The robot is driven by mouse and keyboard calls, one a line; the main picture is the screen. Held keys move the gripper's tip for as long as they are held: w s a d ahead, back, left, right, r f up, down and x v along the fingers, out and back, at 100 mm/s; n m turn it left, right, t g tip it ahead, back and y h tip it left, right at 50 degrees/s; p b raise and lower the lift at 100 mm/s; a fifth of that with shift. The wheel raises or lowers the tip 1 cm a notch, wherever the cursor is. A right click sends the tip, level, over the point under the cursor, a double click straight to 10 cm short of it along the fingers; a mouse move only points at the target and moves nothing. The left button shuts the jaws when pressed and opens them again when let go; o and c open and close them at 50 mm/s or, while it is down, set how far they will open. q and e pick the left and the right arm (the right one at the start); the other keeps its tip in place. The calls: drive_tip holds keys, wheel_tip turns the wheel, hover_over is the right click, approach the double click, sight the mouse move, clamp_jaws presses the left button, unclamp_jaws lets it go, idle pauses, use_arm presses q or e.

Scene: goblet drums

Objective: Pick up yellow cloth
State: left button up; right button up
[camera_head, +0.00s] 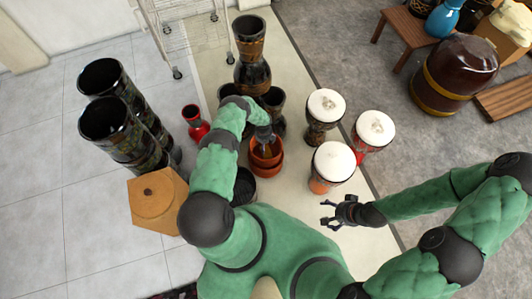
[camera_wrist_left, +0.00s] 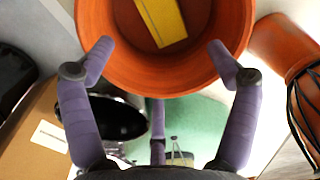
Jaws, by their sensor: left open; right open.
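The yellow cloth (camera_wrist_left: 163,20) is a flat, strip-like piece inside an orange pot (camera_wrist_left: 110,18) in the left wrist view. In the head view the orange pot (camera_head: 268,168) stands near the middle of the pale mat, and a little yellow shows at its mouth. My right gripper (camera_head: 338,212) is open and empty, to the lower right of the pot.
White-topped drums (camera_head: 333,162) stand to the right of the pot. A tall dark drum (camera_head: 251,65) stands behind it. A small red drum (camera_head: 196,122), tall black drums (camera_head: 112,128) and a wooden box (camera_head: 157,198) are at the left.

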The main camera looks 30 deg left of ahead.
use_arm(q)
drive_tip(key=b, duration=0.3)
hover_over(266, 152)
drive_tip(key=a, duration=0.1)
drive_tip(key=f, duration=0.6)
drive_tip(key=shift+s+a+f, duration=0.15)
drive_tip(key=shift+s, duration=0.15)
wheel_tip(266, 152, down, 5)
drive_tip(key=b, duration=0.3)
drive_tip(key=shift+c, duration=0.3)
drive_tip(key=c, duration=1)
drive_tip(key=shift+o, duration=0.2)
drive_tip(key=shift+r, duration=0.2)
